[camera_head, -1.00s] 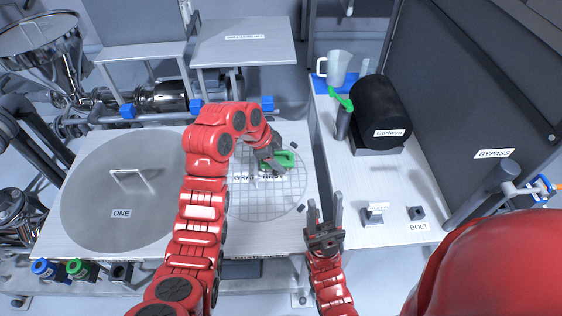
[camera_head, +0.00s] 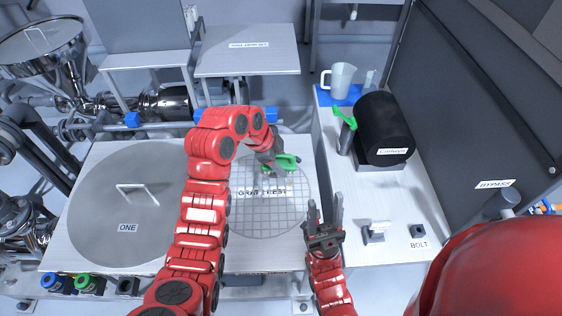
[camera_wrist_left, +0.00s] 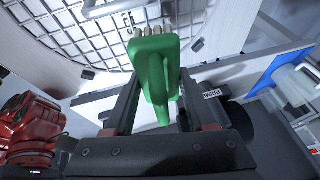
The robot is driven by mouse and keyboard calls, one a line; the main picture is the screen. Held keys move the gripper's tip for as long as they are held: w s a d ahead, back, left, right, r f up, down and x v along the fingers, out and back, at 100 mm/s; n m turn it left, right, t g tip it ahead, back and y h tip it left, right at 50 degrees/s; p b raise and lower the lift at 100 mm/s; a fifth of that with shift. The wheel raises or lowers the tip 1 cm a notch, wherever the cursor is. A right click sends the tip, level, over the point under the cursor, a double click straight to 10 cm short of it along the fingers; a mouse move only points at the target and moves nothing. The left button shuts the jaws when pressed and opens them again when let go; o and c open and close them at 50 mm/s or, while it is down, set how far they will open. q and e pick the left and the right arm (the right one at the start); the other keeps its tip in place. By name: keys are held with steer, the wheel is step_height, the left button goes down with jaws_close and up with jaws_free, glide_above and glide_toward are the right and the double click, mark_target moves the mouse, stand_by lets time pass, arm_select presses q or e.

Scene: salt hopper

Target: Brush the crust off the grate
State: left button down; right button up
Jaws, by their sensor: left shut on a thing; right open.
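The round wire grate (camera_head: 268,222) lies on the grey bench; its left part is hidden behind my left arm. It carries a label reading roughly "GRATE REST". I cannot make out crust on its visible mesh. My left gripper (camera_head: 272,162) is over the grate's far side, shut on a green brush (camera_head: 287,162). In the left wrist view the brush (camera_wrist_left: 155,62) sits between the fingers, its pale bristles facing the grate (camera_wrist_left: 60,32); whether they touch is unclear. My right gripper (camera_head: 325,214) is open and empty, right of the grate.
A large round lid marked ONE (camera_head: 105,215) lies left of the grate. On the right bench stand a black cylinder (camera_head: 382,128), a green-handled thing (camera_head: 345,118), a clear jug (camera_head: 340,82) on a blue mat, and a bolt piece (camera_head: 418,231). A dark bypass panel (camera_head: 470,100) rises beyond.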

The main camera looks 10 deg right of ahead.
arm_select(q)
steer(key=shift+s+r, duration=0.1)
steer(key=shift+s, duration=0.2)
steer(key=shift+a+f+g+p, duration=0.1)
steer(key=shift+f+g+p, duration=0.1)
steer(key=shift+g+p, duration=0.1)
steer(key=shift+a+f+g+y, duration=0.3)
steer(key=shift+f+g, duration=0.1)
steer(key=shift+f, duration=0.1)
